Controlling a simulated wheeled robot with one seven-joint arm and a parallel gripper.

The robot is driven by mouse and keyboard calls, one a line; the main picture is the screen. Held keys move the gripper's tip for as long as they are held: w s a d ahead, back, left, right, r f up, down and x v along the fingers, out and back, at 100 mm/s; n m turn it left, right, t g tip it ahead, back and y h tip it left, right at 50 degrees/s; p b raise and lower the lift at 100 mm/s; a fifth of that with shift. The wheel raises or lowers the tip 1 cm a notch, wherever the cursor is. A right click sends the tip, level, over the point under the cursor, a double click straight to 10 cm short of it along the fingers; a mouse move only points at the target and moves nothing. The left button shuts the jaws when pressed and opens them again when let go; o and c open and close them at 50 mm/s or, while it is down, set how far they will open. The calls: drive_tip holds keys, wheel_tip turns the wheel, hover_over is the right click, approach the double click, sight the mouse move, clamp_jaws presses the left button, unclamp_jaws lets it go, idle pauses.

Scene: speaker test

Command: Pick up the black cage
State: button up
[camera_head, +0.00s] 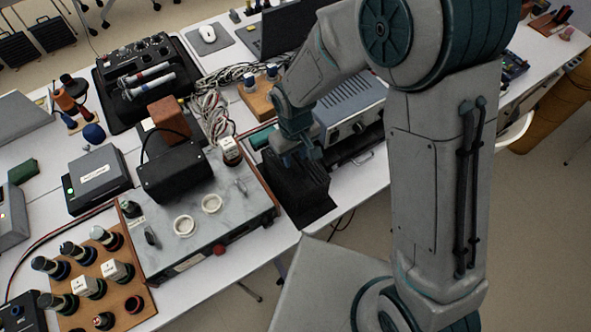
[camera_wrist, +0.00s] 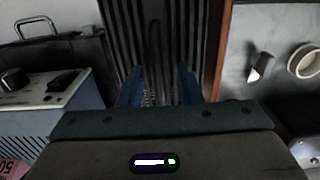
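The black cage (camera_head: 297,187) stands on a dark mat (camera_head: 318,213) at the table's front edge, right of the grey marble-topped box. My gripper (camera_head: 302,156) points down at the top of the cage from above. In the wrist view the cage (camera_wrist: 160,30) shows dark parallel slats running beneath the fingers. The two blue fingers of my gripper (camera_wrist: 159,84) are apart, with a narrow dark part of the cage between them. Whether they touch it cannot be told. The lower part of the cage is hidden in the wrist view.
The marble-topped box (camera_head: 200,215) with knobs and white rings stands close on the left. A grey ribbed instrument (camera_head: 350,105) stands close behind on the right. A bundle of cables (camera_head: 212,105) lies behind.

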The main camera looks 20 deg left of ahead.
drive_tip(key=shift+f, duration=0.6)
clamp_jaws()
drive_tip(key=shift+r, duration=0.1)
idle(0.9)
